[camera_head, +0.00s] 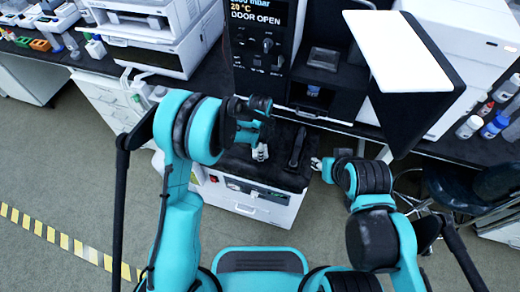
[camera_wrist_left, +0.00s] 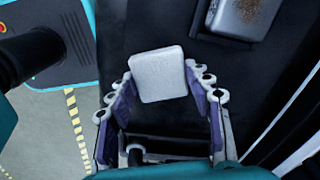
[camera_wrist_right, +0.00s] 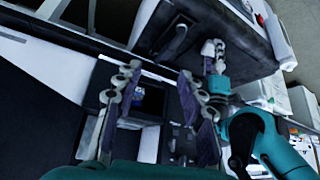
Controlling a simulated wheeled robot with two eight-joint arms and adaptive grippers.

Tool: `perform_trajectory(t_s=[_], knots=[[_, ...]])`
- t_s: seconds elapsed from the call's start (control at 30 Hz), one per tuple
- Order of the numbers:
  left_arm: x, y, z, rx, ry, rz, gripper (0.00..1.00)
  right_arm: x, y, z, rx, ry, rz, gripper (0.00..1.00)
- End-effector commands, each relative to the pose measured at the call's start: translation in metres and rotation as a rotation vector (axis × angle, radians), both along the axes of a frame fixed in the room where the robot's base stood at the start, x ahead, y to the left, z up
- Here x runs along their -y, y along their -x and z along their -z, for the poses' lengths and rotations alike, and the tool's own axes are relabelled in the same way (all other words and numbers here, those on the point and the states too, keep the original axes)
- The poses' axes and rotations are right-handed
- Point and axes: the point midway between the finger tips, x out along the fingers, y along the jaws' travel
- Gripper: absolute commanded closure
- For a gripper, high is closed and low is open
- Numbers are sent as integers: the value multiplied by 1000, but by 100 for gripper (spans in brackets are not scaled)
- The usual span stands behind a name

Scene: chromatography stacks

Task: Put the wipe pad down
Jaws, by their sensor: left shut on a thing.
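The wipe pad (camera_wrist_left: 158,74) is a small white rounded square. My left gripper (camera_wrist_left: 159,92) is shut on it, with a finger at each side edge, over a black surface (camera_wrist_left: 135,25). In the head view the pad (camera_head: 261,153) shows small and pale below my left wrist, above the black top of a white cabinet. The right wrist view also shows the pad (camera_wrist_right: 208,47) in the left gripper. Whether it touches the surface I cannot tell. My right gripper (camera_wrist_right: 159,74) is open and empty, with its fingers apart, in front of the instrument.
A blue-topped item (camera_head: 313,90) sits inside. Bottles (camera_head: 492,125) stand far right.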

Motion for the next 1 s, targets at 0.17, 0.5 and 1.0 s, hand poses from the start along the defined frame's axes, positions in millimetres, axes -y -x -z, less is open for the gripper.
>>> perform_trajectory(t_s=[0.17, 0.5, 1.0], knots=[[0, 0, 2, 0, 0, 0, 81, 0, 0, 2, 0, 0, 0, 60], [0, 0, 2, 0, 0, 0, 29, 0, 0, 2, 0, 0, 0, 60], [0, 1, -66, 0, 0, 0, 29, 0, 0, -30, 0, 0, 0, 60]])
